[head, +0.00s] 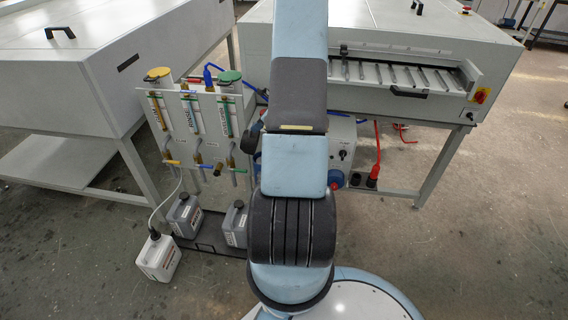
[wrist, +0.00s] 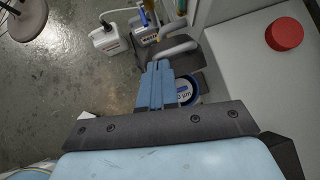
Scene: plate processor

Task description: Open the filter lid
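My gripper is hidden there behind my arm.
A chemical panel (head: 178,123) with yellow and green caps stands left. Several canisters (head: 184,216) sit on the floor. A grey machine (head: 395,45) with a roller slot stands behind on legs. In the wrist view, a red round knob (wrist: 285,33) is on the pale surface at right.

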